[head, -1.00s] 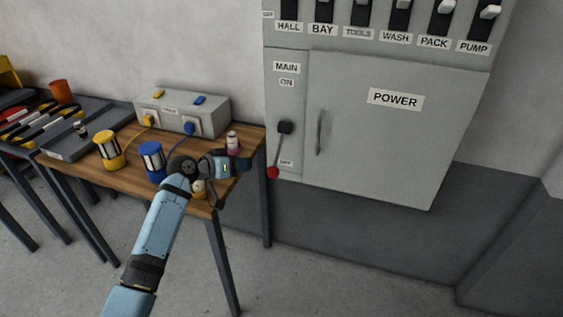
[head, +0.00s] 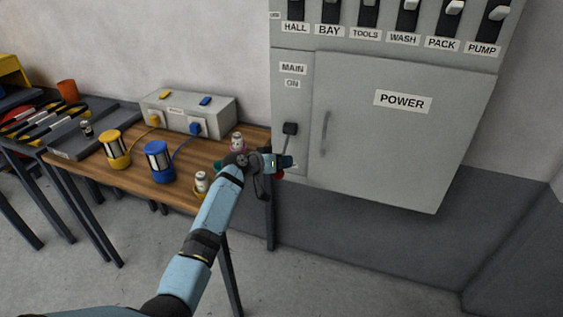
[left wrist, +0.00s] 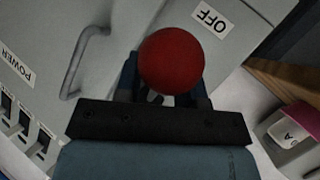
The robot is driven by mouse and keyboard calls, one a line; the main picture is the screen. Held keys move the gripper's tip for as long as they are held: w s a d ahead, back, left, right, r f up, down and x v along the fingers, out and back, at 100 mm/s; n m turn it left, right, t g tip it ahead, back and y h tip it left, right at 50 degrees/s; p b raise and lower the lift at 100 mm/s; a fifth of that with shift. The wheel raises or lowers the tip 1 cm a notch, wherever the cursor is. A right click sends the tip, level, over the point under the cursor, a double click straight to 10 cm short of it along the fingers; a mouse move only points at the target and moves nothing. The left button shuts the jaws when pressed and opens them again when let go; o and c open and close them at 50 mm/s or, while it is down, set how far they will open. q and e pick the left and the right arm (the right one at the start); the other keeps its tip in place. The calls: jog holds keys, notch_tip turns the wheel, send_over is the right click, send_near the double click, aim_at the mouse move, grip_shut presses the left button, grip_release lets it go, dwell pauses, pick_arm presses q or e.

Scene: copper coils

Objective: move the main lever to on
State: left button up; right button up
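The main lever hangs down from its dark pivot (head: 290,128) on the grey power cabinet, under the MAIN and ON labels (head: 292,84). Its red ball knob (left wrist: 171,61) is at the bottom, beside the OFF label (left wrist: 212,18) in the left wrist view. In the head view my left gripper (head: 284,162) hides most of the knob. In the left wrist view the fingers (left wrist: 165,88) stand on both sides of the knob, with a gap at the left finger, so the gripper looks open around it. My right gripper is not in view.
The cabinet door (head: 400,140) has a vertical handle (head: 324,132) right of the lever. A row of switches is above. A wooden table (head: 130,180) at the left carries yellow and blue coils, a grey box (head: 190,112) and small spools near my arm.

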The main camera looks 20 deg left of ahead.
pick_arm(q)
grip_shut()
jog(key=shift+s, duration=0.1)
